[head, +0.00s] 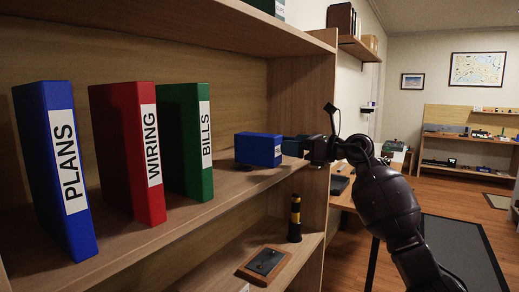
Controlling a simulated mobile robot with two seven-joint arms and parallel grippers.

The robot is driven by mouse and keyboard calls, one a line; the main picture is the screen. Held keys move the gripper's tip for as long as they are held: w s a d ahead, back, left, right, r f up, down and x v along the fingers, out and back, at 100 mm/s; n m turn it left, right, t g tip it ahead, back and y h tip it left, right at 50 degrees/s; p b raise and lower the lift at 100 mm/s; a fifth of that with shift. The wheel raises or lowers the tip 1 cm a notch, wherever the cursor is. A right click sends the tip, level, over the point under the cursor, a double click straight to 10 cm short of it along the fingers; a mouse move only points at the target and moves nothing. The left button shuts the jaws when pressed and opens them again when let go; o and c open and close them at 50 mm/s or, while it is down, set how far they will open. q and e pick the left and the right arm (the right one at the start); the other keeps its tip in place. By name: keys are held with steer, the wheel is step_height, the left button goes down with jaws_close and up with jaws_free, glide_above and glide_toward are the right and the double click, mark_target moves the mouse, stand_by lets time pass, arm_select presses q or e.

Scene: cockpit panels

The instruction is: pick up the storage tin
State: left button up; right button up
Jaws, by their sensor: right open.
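A small blue box with a white label on its right end, taken to be the storage tin (257,149), sits on the wooden shelf right of the green binder. My right gripper (291,147) is open at the right end of the tin, its fingertips very close to it. I cannot tell whether the fingers touch it or lie on either side of it. My right arm comes in from the lower right. My left gripper is not in view.
Blue PLANS (60,170), red WIRING (127,152) and green BILLS (187,138) binders stand upright to the left. The shelf's end panel (296,100) rises behind my gripper. A black-and-yellow cylinder (294,218) and a wooden plaque (264,264) are on the lower shelf.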

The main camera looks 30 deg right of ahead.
mark_target(278, 143)
steer(key=x, duration=0.3)
steer(key=shift+w+a, duration=0.1)
steer(key=shift+a, duration=0.1)
steer(key=x, duration=0.4)
steer(key=shift+a+p, duration=0.15)
steer(key=shift+p, duration=0.25)
steer(key=shift+w+a+f, duration=0.1)
steer(key=shift+w+a, duration=0.15)
steer(key=shift+w, duration=0.2)
steer(key=shift+c, duration=0.3)
steer(key=c, duration=1.1)
